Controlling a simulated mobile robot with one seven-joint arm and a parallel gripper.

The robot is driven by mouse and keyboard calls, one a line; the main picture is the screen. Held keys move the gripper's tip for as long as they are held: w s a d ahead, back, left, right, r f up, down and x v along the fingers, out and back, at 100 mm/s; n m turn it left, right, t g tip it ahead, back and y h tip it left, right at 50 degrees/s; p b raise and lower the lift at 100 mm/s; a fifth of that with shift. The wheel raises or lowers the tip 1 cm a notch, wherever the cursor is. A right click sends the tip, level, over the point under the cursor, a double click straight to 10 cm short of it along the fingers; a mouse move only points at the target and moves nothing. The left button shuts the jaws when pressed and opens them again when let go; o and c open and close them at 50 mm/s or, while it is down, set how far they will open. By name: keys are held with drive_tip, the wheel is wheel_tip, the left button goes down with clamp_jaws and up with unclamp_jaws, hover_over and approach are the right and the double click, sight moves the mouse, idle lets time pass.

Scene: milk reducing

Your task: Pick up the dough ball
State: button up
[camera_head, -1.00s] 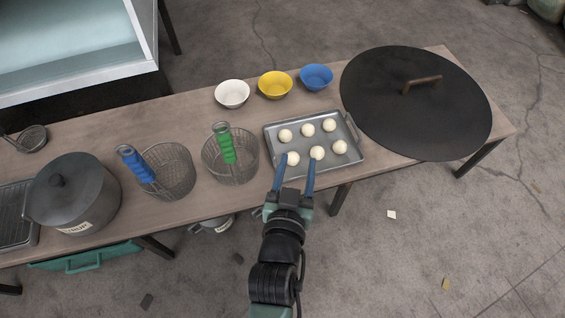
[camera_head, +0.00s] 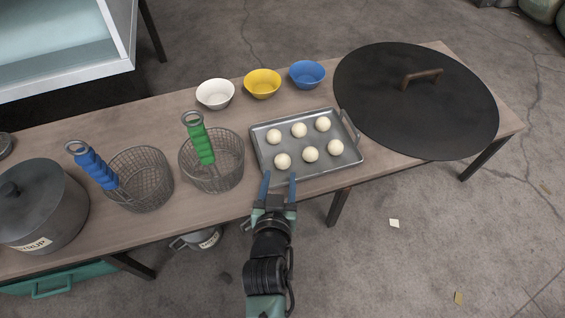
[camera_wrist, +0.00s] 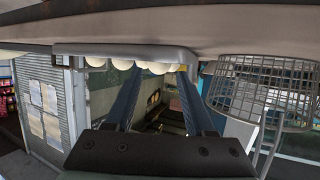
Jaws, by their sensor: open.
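Several pale, round dough balls lie in two rows on a grey metal tray (camera_head: 263,138). The front-left dough ball (camera_head: 282,161) is nearest my gripper (camera_head: 279,180). The front-middle dough ball (camera_head: 310,154) and front-right dough ball (camera_head: 335,147) lie to its right. My gripper's two blue fingers are apart and empty, at the tray's front edge, just short of the front-left ball. In the wrist view, the open fingers (camera_wrist: 158,80) reach toward the tray, and a row of dough balls (camera_wrist: 122,64) shows at its edge, partly hidden.
A wire basket with green handle (camera_head: 212,165) and one with blue handle (camera_head: 140,180) stand left of the tray. White (camera_head: 215,95), yellow (camera_head: 262,84) and blue (camera_head: 307,74) bowls sit behind it. A large black lid (camera_head: 420,110) lies close on the right.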

sight(282, 167)
drive_tip(key=b+x, duration=0.1)
drive_tip(key=x, duration=0.1)
drive_tip(key=b+x, duration=0.2)
drive_tip(key=shift+s+f, duration=0.1)
drive_tip(key=shift+f, duration=0.15)
drive_tip(key=shift+w+d+b, duration=0.1)
drive_tip(key=shift+w+b, duration=0.35)
drive_tip(key=shift+w, duration=0.1)
drive_tip(key=shift+c, duration=0.2)
drive_tip(key=c, duration=0.5)
